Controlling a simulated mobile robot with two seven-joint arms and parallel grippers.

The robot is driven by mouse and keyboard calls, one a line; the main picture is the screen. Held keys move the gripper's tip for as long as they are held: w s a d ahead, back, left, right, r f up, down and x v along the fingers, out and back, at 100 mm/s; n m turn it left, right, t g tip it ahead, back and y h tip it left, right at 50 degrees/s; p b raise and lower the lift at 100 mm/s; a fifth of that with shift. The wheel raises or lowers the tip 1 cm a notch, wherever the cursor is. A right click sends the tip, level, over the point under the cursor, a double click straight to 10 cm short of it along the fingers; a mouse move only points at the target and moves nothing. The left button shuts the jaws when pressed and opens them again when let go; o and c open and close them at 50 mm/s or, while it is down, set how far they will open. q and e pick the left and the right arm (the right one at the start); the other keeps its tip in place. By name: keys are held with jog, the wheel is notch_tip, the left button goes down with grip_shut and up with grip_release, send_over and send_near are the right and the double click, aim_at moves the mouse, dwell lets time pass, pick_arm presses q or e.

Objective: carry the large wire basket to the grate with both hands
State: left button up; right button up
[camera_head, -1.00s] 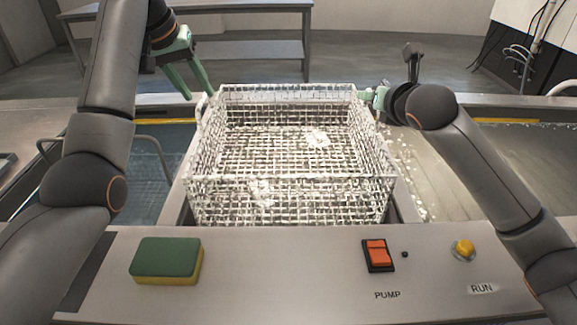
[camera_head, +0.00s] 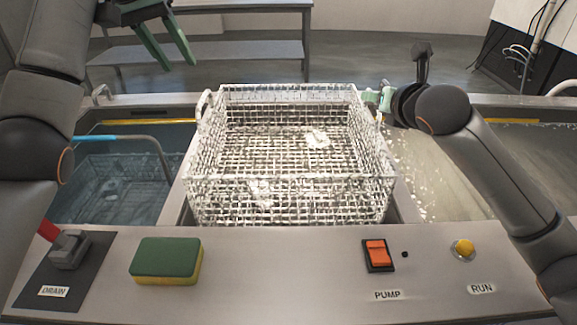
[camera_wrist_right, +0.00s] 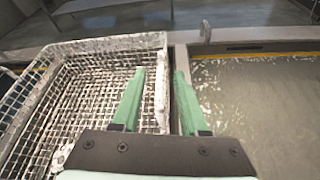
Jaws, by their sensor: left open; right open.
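The large wire basket (camera_head: 290,198) stands between the two tanks, with pale patches on its mesh; it also shows in the right wrist view (camera_wrist_right: 75,105). What lies beneath it, a grate or otherwise, is mostly hidden. Its left handle (camera_head: 204,104) is free. My left gripper (camera_head: 177,62) is open and empty, raised beyond and left of the basket, clear of it. My right gripper (camera_wrist_right: 156,75) is open at the basket's right wall. One finger is on the basket side and the other outside, with the white right handle (camera_wrist_right: 162,94) between them; contact is unclear.
The left tank (camera_head: 115,127) holds blue water and a smaller basket with a blue-gripped handle (camera_head: 100,138). The right tank (camera_head: 455,121) holds cloudy water. A front panel carries a sponge (camera_head: 165,258), drain lever (camera_head: 69,248), pump switch (camera_head: 377,254) and yellow knob (camera_head: 463,249).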

jog(key=v, duration=0.9)
jog(key=shift+s, duration=0.25)
